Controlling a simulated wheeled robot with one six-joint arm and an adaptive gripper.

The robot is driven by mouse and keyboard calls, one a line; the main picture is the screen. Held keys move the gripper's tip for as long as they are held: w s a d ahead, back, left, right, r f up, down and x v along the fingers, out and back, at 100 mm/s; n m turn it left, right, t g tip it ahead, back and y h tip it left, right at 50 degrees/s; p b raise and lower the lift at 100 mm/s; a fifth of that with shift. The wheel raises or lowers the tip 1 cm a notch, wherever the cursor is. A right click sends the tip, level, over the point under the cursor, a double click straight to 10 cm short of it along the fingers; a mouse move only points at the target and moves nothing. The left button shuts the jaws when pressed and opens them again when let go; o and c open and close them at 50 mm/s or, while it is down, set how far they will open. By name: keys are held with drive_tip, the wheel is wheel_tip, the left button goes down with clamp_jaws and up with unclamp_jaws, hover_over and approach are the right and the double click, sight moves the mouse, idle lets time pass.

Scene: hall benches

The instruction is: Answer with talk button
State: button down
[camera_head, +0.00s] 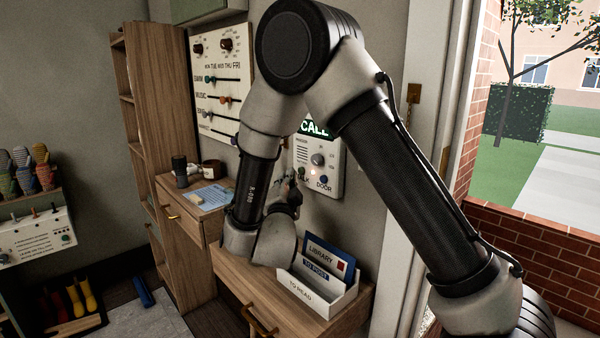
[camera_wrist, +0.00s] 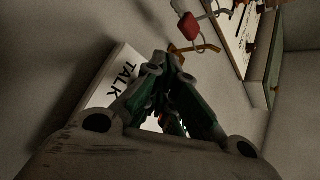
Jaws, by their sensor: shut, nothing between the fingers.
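The wall intercom (camera_head: 330,150) is a pale panel with a lit screen reading "CALL", a round knob, and lower labels "TALK" and "DOOR". A blue button (camera_head: 322,178) sits above "DOOR". My gripper (camera_head: 291,180) is in front of the panel's lower left, partly covering the "TALK" label; I cannot see the talk button clearly. In the wrist view the panel's edge (camera_wrist: 104,92) with "TALK" lies just left of my gripper (camera_wrist: 165,62), whose fingers are shut and empty. Whether the fingertips touch the panel cannot be told.
Below the panel, a white letter holder (camera_head: 318,298) with cards stands on a wooden cabinet (camera_head: 232,268). A weekday board (camera_head: 222,75) hangs to the left. A red tag (camera_wrist: 190,26) hangs near the fingertips in the wrist view.

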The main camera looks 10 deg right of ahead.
drive_tip(key=shift+w+d, duration=0.1)
drive_tip(key=shift+d, duration=0.05)
drive_tip(key=shift+w+d, duration=0.1)
drive_tip(key=shift+d, duration=0.15)
drive_tip(key=shift+w+d, duration=0.25)
drive_tip(key=shift+d, duration=0.15)
idle(0.8)
drive_tip(key=shift+a, duration=0.1)
drive_tip(key=shift+s+a, duration=0.45)
drive_tip(key=shift+a, duration=0.2)
drive_tip(key=a, duration=0.1)
drive_tip(key=s+a, duration=0.1)
drive_tip(key=a, duration=0.1)
drive_tip(key=s+a, duration=0.1)
drive_tip(key=shift+s+a, duration=0.2)
drive_tip(key=shift+s, duration=0.05)
idle(0.3)
idle(0.5)
